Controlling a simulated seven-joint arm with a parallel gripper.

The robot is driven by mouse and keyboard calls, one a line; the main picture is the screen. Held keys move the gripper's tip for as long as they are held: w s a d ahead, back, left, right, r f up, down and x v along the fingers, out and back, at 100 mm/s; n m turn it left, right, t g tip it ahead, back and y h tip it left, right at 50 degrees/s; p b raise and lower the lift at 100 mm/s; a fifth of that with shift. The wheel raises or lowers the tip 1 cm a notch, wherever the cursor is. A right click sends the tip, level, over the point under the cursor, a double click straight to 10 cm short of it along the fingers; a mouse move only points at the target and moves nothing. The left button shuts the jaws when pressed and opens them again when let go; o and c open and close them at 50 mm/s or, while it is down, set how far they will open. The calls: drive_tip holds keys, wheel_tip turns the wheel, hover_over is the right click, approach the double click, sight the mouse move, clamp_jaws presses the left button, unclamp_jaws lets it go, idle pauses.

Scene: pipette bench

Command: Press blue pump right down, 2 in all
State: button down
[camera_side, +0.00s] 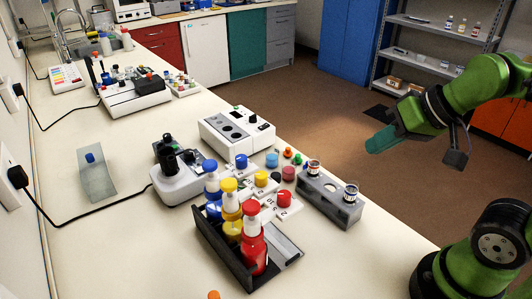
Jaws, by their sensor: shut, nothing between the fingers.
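The blue pump (211,184) is a bottle with a blue top, standing upright in a dark rack (222,253) on the bench. It is the farthest in a row with a yellow pump (231,205) and a red pump (252,250). Its lower part is hidden by the rack and the yellow pump. My gripper (380,140) is shut and empty, with teal fingers pointing left. It is in the air at the upper right, well apart from the pumps and touching nothing.
Blue (241,161), yellow (261,179) and red (284,199) knobs stand on white blocks right of the rack. A grey holder (331,201) with two small jars lies beyond them. A white device (236,132) stands behind. The bench's front left is mostly clear.

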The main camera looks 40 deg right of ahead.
drive_tip(key=w+a+r+m+t, duration=0.1)
drive_tip(key=w+a+r+m, duration=0.1)
drive_tip(key=w+a, duration=0.8)
drive_tip(key=w+a+r+m+t+h, duration=0.1)
drive_tip(key=w+a+r, duration=0.3)
drive_tip(key=w+a, duration=0.7)
drive_tip(key=shift+a+m, duration=0.4)
drive_tip(key=shift+a, duration=0.6)
drive_tip(key=shift+r, duration=0.1)
